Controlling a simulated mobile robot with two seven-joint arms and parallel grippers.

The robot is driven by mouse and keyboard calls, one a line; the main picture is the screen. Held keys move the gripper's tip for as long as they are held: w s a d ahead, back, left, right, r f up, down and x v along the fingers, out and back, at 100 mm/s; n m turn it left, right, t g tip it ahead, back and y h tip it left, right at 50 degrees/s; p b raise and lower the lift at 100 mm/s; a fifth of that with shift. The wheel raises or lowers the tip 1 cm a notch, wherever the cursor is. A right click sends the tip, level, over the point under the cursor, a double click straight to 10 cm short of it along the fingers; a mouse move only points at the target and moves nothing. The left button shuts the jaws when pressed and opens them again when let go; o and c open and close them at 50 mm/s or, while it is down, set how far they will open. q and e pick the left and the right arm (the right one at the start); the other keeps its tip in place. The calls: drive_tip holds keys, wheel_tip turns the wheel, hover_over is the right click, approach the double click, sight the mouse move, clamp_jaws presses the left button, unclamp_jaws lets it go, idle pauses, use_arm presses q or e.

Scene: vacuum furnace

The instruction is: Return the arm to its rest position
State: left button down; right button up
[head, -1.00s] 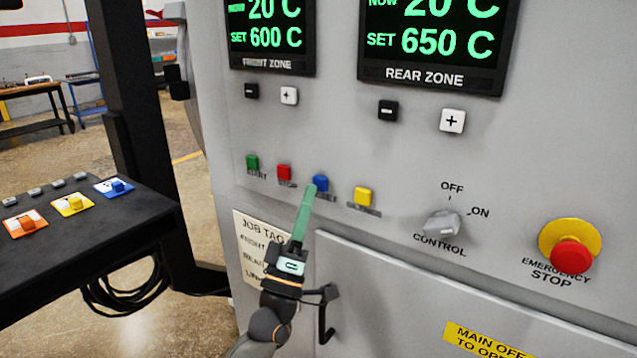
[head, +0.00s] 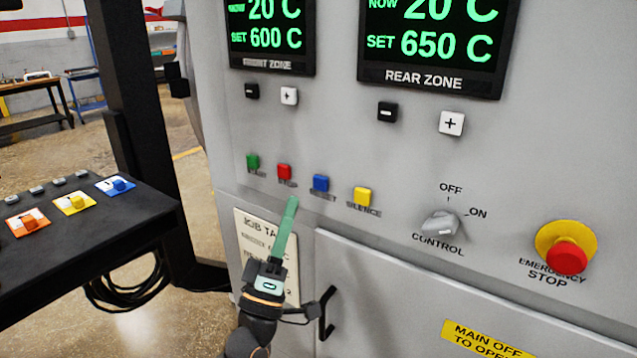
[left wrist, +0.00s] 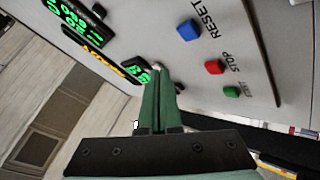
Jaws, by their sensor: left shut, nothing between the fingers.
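My left gripper (head: 292,203) is in front of the furnace panel, below the row of coloured buttons, with its green fingers together and empty. Its tips appear apart from the blue reset button (head: 321,183). In the left wrist view the shut fingers (left wrist: 157,72) point at the panel, with the blue button (left wrist: 188,29), the red stop button (left wrist: 214,67) and the green start button (left wrist: 231,91) off to the right. My right gripper is in neither view.
A job tag (head: 252,224) hangs behind my left gripper. A black door handle (head: 327,314) stands out close to the wrist. The control knob (head: 440,226) and emergency stop (head: 568,256) are to the right.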

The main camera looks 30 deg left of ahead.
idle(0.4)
use_arm(q)
drive_tip(key=d+f+m+g+h+p, duration=0.25)
drive_tip(key=d+f+m+g, duration=0.2)
drive_tip(key=f, duration=0.45)
drive_tip(key=d+f+m+g+h+p, duration=0.1)
drive_tip(key=d+f+m+g+h, duration=0.3)
drive_tip(key=f, duration=0.5)
drive_tip(key=s+d+f+m+g+p, duration=0.2)
drive_tip(key=s+d+f+m+g, duration=0.2)
drive_tip(key=s+f, duration=1.3)
wheel_tip(320, 180, down, 3)
drive_tip(key=m+g+y, duration=0.1)
drive_tip(key=m+g, duration=0.2)
drive_tip(key=g, duration=0.2)
drive_tip(key=shift+s, duration=0.25)
